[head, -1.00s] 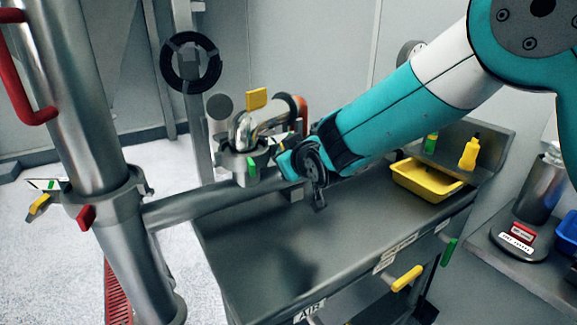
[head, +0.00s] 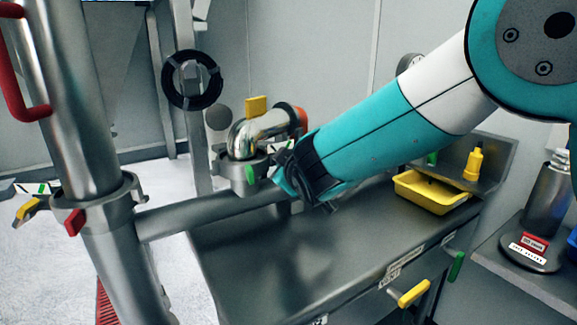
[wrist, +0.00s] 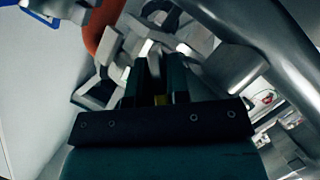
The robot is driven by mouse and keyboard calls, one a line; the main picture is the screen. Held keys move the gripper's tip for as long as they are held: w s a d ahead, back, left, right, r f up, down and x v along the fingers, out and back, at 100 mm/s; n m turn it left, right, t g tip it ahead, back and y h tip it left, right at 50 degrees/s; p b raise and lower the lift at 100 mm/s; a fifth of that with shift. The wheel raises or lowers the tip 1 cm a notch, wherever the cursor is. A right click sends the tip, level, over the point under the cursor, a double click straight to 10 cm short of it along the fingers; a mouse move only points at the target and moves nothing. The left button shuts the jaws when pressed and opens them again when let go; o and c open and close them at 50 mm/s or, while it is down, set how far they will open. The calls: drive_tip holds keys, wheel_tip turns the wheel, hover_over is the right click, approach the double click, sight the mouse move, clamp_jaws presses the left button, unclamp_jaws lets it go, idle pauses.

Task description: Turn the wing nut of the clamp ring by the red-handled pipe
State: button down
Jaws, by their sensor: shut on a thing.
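A grey clamp ring (head: 238,176) sits under a shiny elbow pipe (head: 262,126) that has a yellow block on top and an orange-red end. A green tab shows on the ring's front. My gripper (head: 277,166) is at the ring's right side, coming in from the right. In the wrist view my gripper's fingers (wrist: 158,78) are close together, shut on a small part at the ring that I take for its wing nut. The nut itself is mostly hidden by the fingers. A thick steel pipe with a red handle (head: 22,75) stands at the far left, with its own clamp ring (head: 115,208) and red tab.
A horizontal pipe (head: 185,217) runs just below the gripped ring. A yellow tray (head: 434,193) and a yellow bottle (head: 473,164) are on the grey bench (head: 340,245) at right. A black ring handle (head: 191,80) stands behind. The front of the bench top is clear.

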drive_tip(key=c, duration=1.2)
unclamp_jaws()
drive_tip(key=b+v, duration=0.2)
drive_tip(key=v, duration=1.5)
drive_tip(key=shift+s+d, duration=0.1)
drive_tip(key=shift+s, duration=0.1)
